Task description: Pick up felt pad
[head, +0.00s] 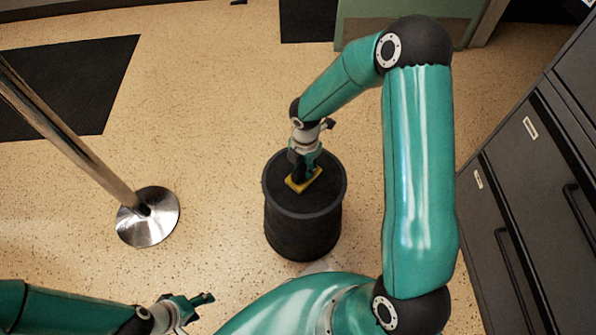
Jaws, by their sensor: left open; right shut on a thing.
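The felt pad (312,183) is a small flat yellow piece at the top of a round black stand (302,226). My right gripper (301,174) reaches down over the stand from above and is shut on the pad. The gripper covers part of the pad, and I cannot tell whether the pad still touches the stand's top. My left gripper (203,307) is open and empty, low in the picture, apart from the stand and above the floor.
A metal post with a round chrome base (160,229) stands on the left. Dark drawer cabinets (535,170) line the right side. A black mat (70,88) lies at the upper left. The speckled floor between post and stand is clear.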

